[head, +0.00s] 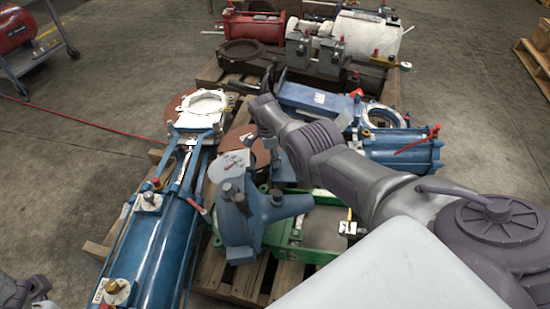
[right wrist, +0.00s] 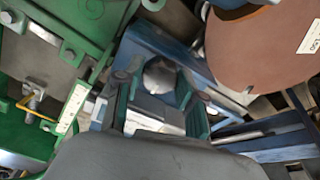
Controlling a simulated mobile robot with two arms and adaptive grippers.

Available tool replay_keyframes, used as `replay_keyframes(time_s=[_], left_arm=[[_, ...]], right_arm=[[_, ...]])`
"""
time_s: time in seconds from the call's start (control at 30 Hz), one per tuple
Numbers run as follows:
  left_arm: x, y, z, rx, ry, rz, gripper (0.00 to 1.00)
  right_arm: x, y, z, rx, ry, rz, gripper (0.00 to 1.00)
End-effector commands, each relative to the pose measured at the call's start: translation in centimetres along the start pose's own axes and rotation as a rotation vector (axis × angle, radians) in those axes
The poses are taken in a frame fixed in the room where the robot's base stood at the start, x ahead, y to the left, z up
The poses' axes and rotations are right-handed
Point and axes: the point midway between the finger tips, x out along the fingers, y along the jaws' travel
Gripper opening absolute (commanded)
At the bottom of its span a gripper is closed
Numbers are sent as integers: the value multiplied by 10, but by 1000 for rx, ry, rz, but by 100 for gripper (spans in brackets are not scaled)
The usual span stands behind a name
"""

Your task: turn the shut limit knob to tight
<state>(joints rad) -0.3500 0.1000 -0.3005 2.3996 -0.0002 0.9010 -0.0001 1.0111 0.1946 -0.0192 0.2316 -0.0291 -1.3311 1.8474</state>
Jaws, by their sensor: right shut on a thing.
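In the head view, my right arm reaches in from the lower right, and my right gripper (head: 272,149) points down among the blue parts in the middle of the pallet. In the right wrist view, my right gripper (right wrist: 158,100) has its two fingers on either side of a rounded grey knob (right wrist: 160,74) and is shut on it. The knob's lower part and any tight marking are hidden.
A blue bracket-like housing (head: 250,215) stands close in front. A green frame (head: 320,232) lies beside it, also in the right wrist view (right wrist: 75,22). A brown disc (right wrist: 262,45) is close on the right there. A long blue cylinder (head: 155,245) lies left.

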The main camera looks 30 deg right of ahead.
Motion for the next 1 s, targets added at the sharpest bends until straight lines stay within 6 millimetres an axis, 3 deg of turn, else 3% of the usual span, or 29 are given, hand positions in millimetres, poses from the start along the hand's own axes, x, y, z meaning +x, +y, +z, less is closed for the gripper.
replay_keyframes(time_s=[0.63, 0.67, 0.8, 1.0], left_arm=[[-2, 0, 1, -1, -2, 0, 62], [-2, 0, 1, 0, -2, 0, 62], [-2, 0, 1, 0, -2, 0, 62], [-2, 0, 1, 0, -2, 0, 62]], right_arm=[[-2, -2, 0, 58, -2, 0, 4], [-2, -2, 0, 58, -2, 0, 41], [-1, -1, 0, 57, -2, 1, 63], [-1, -1, 0, 56, -1, 3, 63]])
